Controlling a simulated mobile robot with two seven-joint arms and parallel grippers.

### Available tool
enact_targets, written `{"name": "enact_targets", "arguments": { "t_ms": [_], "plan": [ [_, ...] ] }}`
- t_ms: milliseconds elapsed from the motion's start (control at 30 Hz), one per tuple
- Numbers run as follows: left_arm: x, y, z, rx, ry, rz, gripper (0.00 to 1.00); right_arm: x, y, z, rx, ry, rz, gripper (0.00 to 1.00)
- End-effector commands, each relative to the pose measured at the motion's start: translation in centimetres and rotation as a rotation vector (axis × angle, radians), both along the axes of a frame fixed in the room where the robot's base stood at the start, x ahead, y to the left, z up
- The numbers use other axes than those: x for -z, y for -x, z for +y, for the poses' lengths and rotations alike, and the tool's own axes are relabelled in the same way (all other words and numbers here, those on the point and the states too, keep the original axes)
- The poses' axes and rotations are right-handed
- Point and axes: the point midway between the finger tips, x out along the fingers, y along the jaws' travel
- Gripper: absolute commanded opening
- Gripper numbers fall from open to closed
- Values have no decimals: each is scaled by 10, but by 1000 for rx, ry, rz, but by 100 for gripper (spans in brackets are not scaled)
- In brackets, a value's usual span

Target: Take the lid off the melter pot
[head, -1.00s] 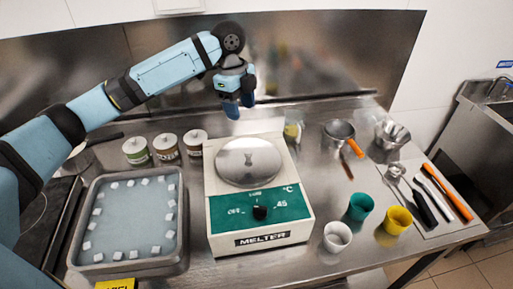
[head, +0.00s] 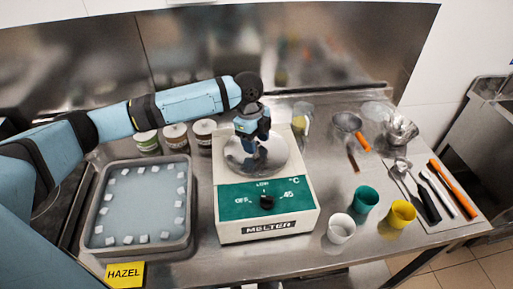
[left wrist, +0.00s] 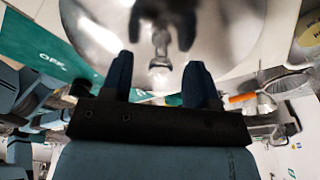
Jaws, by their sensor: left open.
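The melter (head: 266,205) is a cream box with a green front panel and a dial. Its pot has a shiny round metal lid (head: 277,161) on top. My left gripper (head: 257,150) is open above the lid, pointing down, and hides part of it. In the left wrist view the lid (left wrist: 100,35) fills the top of the picture, with its small knob (left wrist: 160,42) ahead of and between the two open fingertips (left wrist: 160,80). Whether a finger touches the lid cannot be told. My right gripper is not in view.
Left of the melter is a tray of water with white cubes (head: 104,168); several jars (head: 175,137) stand behind it. White (head: 341,228), green (head: 363,199) and yellow (head: 399,215) cups stand to the right. Utensils lie on a mat (head: 440,208) farther right.

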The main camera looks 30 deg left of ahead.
Motion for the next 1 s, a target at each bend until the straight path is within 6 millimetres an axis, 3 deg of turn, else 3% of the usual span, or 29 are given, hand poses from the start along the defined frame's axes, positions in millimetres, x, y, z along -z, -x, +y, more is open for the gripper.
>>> {"name": "enact_targets", "arguments": {
  "t_ms": [267,500,800,1000],
  "plan": [
    [3,0,0,0,-1,1,52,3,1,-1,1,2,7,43],
    [3,0,0,0,0,0,0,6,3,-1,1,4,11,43],
    [2,0,0,0,0,0,0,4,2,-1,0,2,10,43],
    [-12,0,-1,0,-1,-2,0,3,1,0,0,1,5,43]
  ]
}}
